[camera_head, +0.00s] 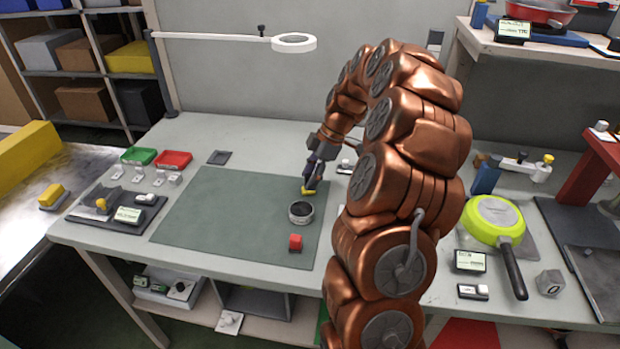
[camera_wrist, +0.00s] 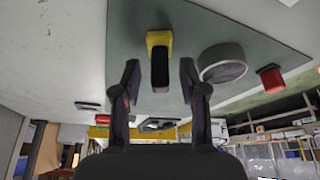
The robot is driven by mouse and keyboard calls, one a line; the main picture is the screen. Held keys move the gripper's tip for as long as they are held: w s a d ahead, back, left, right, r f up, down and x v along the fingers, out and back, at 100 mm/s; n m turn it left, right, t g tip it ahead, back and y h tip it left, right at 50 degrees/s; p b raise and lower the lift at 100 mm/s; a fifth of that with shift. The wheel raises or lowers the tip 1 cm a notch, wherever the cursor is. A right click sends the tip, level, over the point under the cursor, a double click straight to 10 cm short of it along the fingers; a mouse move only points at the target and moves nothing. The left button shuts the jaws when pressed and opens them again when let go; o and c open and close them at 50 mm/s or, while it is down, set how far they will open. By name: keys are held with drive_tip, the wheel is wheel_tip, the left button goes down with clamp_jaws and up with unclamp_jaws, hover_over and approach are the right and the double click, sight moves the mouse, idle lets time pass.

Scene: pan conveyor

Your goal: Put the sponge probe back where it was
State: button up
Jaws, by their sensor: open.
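A small yellow-and-black block, which looks like the sponge probe (camera_head: 308,190), is at the right part of the green mat (camera_head: 215,205), just by my fingertips. In the wrist view the sponge probe (camera_wrist: 160,40) lies ahead of my fingers, its black part towards the gap between them. My gripper (camera_head: 312,183) is open, with a finger on each side in the wrist view (camera_wrist: 159,78). I see no contact between fingers and probe. Another yellow block (camera_head: 51,193) with a grey base is at the far left.
Green (camera_head: 139,155) and red (camera_head: 174,159) trays are at the back left. A green pan (camera_head: 495,218) lies at right. The mat's left half is clear.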

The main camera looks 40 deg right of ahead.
drive_tip(key=b+v, duration=0.1)
drive_tip(key=v, duration=1)
drive_tip(key=s+a+r+m+g+h, duration=0.15)
drive_tip(key=s+a, duration=0.25)
drive_tip(key=a, duration=0.7)
drive_tip(key=s+a+m+g, duration=0.1)
drive_tip(key=s+a+m, duration=0.25)
drive_tip(key=a, duration=0.85)
drive_tip(key=s+a+f+m+h, duration=0.1)
drive_tip(key=s+a+f+m, duration=0.2)
drive_tip(key=s, duration=0.8)
drive_tip(key=s+a+f+m+g+h, duration=0.1)
drive_tip(key=s+a+f+m, duration=0.2)
drive_tip(key=s, duration=0.7)
wheel_tip(320, 180, down, 3)
drive_tip(key=shift+s+r+m+h, duration=0.1)
drive_tip(key=shift+s+m+h, duration=0.25)
drive_tip(key=shift+m, duration=0.55)
drive_tip(key=shift+r, duration=0.1)
wheel_tip(320, 180, up, 8)
drive_tip(key=p, duration=0.8)
